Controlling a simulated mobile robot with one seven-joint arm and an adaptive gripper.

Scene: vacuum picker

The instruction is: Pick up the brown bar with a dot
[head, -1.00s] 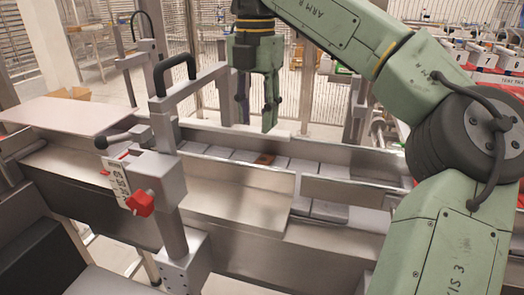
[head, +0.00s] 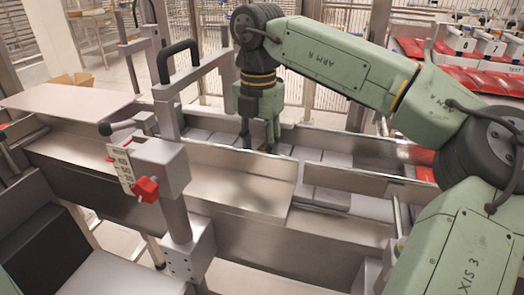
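My gripper (head: 259,146) points down into the metal channel, among the grey bars. Its two fingers stand apart with a gap between them, so it looks open. The fingertips are partly hidden behind the channel's near wall. The brown bar does not show now; the spot where it lay is behind the fingers and the near wall. I cannot see whether the fingers touch it. No dot can be made out.
Grey bars (head: 335,159) lie in a row along the channel. The metal near wall (head: 235,160) stands close in front of my gripper. A clamp post with a red knob (head: 146,189) stands at left. Red trays (head: 445,65) are at the far right.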

